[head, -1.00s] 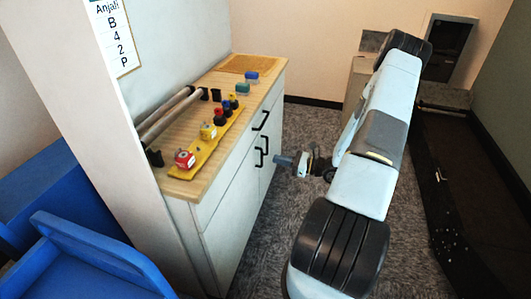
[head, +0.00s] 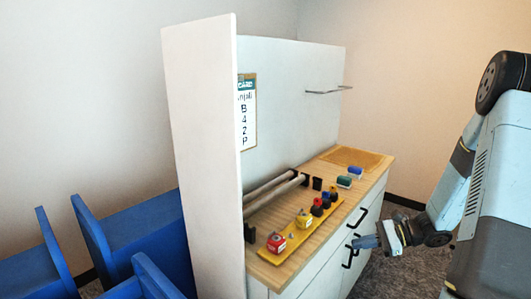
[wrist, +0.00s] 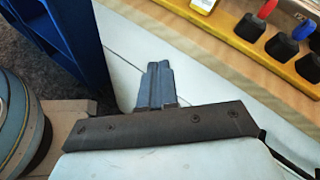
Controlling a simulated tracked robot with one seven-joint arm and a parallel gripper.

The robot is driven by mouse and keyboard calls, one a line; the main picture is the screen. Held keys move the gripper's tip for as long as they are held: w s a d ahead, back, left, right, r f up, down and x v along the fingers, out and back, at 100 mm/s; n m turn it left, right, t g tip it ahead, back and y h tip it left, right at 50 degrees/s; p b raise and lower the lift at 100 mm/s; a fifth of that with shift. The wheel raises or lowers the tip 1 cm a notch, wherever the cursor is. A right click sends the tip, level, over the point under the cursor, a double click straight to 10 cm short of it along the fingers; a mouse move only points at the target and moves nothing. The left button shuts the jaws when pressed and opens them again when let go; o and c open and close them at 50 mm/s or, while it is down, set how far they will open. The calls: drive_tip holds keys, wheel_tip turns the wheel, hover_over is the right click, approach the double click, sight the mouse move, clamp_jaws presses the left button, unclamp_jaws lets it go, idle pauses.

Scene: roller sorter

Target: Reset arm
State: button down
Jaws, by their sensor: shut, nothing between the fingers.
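My gripper (head: 366,242) is in the head view at the right, beside the cabinet's drawer fronts and below the edge of its wooden top. The wrist view shows its two fingers (wrist: 155,87) shut side by side with nothing between them. The arm is bent, with its larger links at the right edge of the head view. The gripper appears apart from the cabinet (head: 325,265), in front of a white panel in the wrist view.
A yellow rack (head: 296,249) on the wooden top holds red, yellow, dark and blue pieces. Green (head: 344,181) and blue (head: 355,172) blocks lie behind it. Two rollers (head: 270,190) lie along the back. Black handles (head: 358,219) stick out from the cabinet front. Blue chairs (head: 130,235) stand at left.

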drive_tip(key=s+a+r+n+t+h, duration=0.1)
drive_tip(key=s+a+r+n+h, duration=0.2)
drive_tip(key=s+r+n+h, duration=0.3)
drive_tip(key=s+a+r+n+t+h, duration=0.2)
drive_tip(key=s+r+n+h, duration=0.5)
drive_tip(key=s+r, duration=0.8)
drive_tip(key=shift+s+a+r+n+h, duration=0.4)
drive_tip(key=shift+r+n, duration=1)
drive_tip(key=shift+r, duration=2)
